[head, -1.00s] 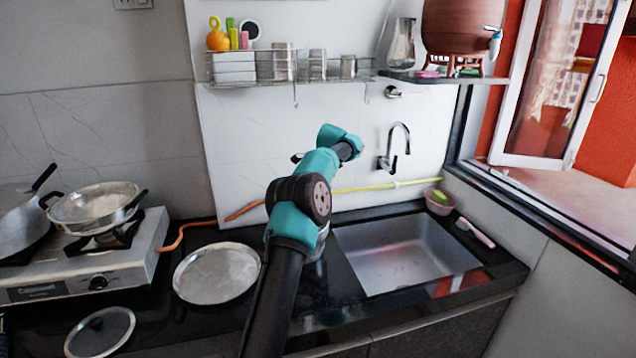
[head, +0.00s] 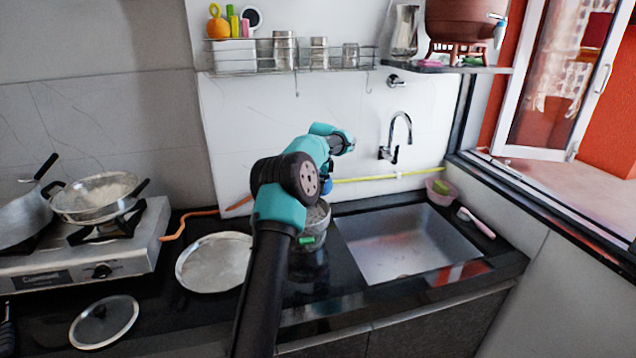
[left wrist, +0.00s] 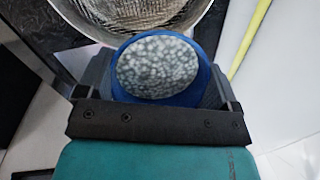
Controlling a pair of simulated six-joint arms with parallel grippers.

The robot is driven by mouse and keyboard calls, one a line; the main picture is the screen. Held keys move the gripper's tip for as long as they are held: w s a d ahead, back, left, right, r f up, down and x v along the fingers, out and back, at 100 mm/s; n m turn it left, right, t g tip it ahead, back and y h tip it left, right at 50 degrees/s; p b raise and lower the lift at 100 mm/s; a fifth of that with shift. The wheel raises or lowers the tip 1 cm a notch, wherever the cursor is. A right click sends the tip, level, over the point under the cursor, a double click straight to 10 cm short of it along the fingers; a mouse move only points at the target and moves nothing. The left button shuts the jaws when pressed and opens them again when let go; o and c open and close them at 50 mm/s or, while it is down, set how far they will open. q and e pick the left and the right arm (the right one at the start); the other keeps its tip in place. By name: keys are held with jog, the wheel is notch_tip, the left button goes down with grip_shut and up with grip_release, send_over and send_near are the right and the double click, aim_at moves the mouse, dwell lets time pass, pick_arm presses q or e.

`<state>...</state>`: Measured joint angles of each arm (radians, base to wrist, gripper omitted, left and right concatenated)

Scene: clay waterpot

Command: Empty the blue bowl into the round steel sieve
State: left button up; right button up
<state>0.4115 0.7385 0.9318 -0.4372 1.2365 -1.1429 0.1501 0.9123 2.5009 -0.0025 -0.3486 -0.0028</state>
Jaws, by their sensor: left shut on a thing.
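The blue bowl (left wrist: 118,91) is in my left gripper (left wrist: 160,85) in the left wrist view, between its two fingers. Speckled grey-white contents fill much of its opening. The round steel sieve (left wrist: 135,32) lies just beyond the bowl, its mesh inside visible; I see no grains in the visible part. In the head view a small blue part of the bowl (head: 327,186) shows below my left wrist, above the sieve (head: 318,214), which is partly hidden by my arm. My right gripper is not in view.
The sink (head: 408,240) and tap (head: 396,137) are to the right, with a yellow hose (head: 400,174) along the wall. A steel plate (head: 212,262) lies left of my arm, a lid (head: 103,322) in front. The stove (head: 85,245) holds pans.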

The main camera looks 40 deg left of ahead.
pick_arm(q)
jog(key=shift+f+t, duration=0.25)
jog(key=shift+t, duration=0.25)
jog(key=shift+s, duration=0.1)
dwell(0.3)
jog(key=shift+t+h, duration=0.5)
jog(key=shift+t, duration=0.1)
jog(key=shift+s+a+t, duration=0.1)
jog(key=shift+t, duration=0.2)
jog(key=shift+t, duration=0.3)
jog(key=shift+s+t+h, duration=0.15)
jog(key=shift+t+h, duration=0.35)
jog(key=shift+t, duration=0.2)
dwell(0.4)
jog(key=shift+s+a+f+n+t+h, duration=0.15)
jog(key=shift+s+t+h, duration=0.15)
jog(key=shift+t, duration=0.55)
jog(key=shift+s+a+f+n+t+h, duration=0.1)
jog(key=shift+s+n+t+h, duration=0.1)
jog(key=shift+t+h, duration=0.45)
jog(key=shift+s+a+f+n+t+h, duration=0.1)
jog(key=shift+s+a+n+t+h, duration=0.1)
jog(key=shift+t, duration=0.8)
dwell(2.3)
